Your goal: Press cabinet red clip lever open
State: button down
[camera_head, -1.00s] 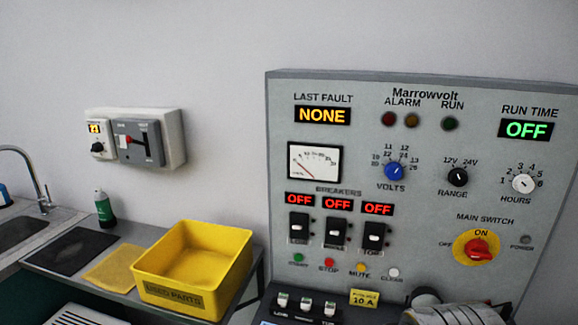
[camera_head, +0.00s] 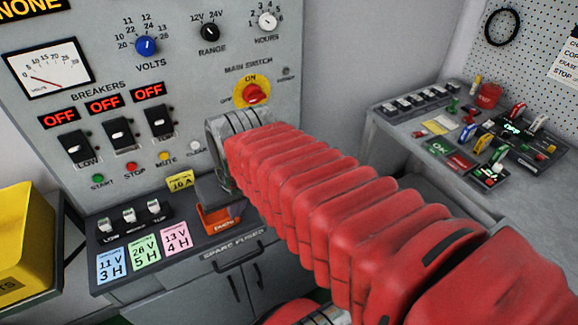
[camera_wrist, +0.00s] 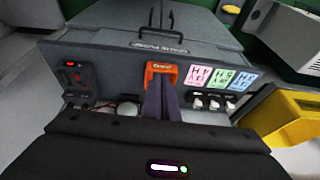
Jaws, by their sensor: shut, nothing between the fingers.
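An orange-red clip (camera_head: 220,217) with small lettering sits on the cabinet's front ledge, above the "SPARE FUSES" strip. It also shows near the middle of the wrist view (camera_wrist: 161,68), where the picture is upside down. My gripper (camera_wrist: 165,84) is shut and empty, its dark fingers pointing at the clip and overlapping it in the wrist view. I cannot tell whether they touch it. In the head view my gripper (camera_head: 214,192) is just above the clip, partly hidden by my red-sleeved arm. The clip's lever cannot be told apart from its body.
The cabinet's upright panel (camera_head: 190,90) with breakers and knobs stands right behind. Three small switches (camera_head: 130,216) and coloured labels (camera_head: 145,250) lie left of the clip. A yellow bin (camera_head: 25,240) is at the far left. A cluttered bench (camera_head: 470,130) stands at the right.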

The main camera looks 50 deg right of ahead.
jog(key=w+d+m+t, duration=0.2)
jog(key=w+d+m, duration=0.3)
jog(key=d+m, duration=0.7)
jog(key=w+d+m+t, duration=0.1)
jog(key=w+d+m, duration=0.4)
jog(key=d+m, duration=0.7)
jog(key=shift+d+f+m+t, duration=0.3)
jog(key=shift+d+f+t, duration=0.1)
jog(key=shift+d, duration=0.85)
jog(key=shift+s+f, duration=0.2)
jog(key=shift+f, duration=2)
jog(key=shift+s+f, duration=0.2)
jog(key=shift+f, duration=1.95)
